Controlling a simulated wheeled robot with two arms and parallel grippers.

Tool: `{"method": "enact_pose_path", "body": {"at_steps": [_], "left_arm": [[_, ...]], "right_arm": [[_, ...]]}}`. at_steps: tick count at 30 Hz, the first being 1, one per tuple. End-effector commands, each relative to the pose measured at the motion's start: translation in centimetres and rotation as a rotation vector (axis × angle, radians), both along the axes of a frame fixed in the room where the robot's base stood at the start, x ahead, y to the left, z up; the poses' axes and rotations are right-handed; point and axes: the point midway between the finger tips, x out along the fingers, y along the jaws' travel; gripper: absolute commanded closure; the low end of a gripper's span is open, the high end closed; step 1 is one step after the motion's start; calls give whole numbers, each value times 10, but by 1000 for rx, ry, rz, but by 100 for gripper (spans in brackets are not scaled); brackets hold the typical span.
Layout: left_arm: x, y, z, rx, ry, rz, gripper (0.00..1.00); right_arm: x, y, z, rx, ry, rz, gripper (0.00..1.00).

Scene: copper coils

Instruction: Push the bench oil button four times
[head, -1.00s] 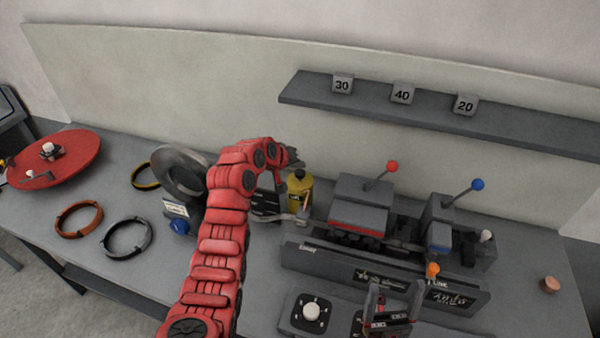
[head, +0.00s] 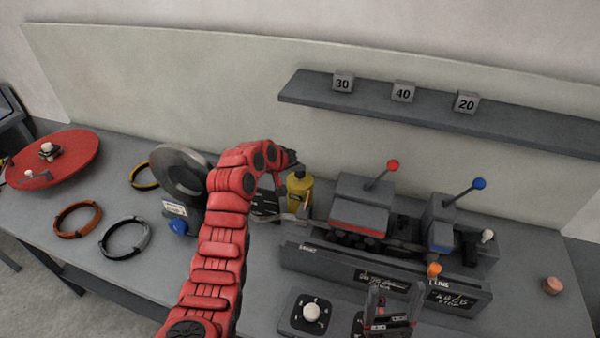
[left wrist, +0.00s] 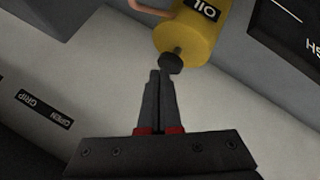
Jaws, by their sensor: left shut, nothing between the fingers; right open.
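My left gripper (head: 294,164) is over the top of the can. Its two fingers (left wrist: 160,73) are shut and empty, with the tips right beside the button; I cannot tell whether they touch it. My right gripper (head: 394,292) is open and empty in front of the machine.
The grey machine (head: 385,262) with red-knobbed and blue-knobbed levers stands right of the can. A metal disc (head: 180,177) is left of my arm, with orange (head: 78,218) and grey (head: 125,237) rings on open bench. A shelf (head: 440,112) with numbered blocks hangs behind.

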Motion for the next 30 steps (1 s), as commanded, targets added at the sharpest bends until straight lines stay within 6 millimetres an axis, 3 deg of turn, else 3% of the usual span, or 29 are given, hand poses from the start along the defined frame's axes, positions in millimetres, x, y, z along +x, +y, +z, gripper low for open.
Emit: {"method": "enact_pose_path", "body": {"at_steps": [30], "left_arm": [[0,0,-14,1,2,-1,100]], "right_arm": [[0,0,-7,0,0,0,21]]}}
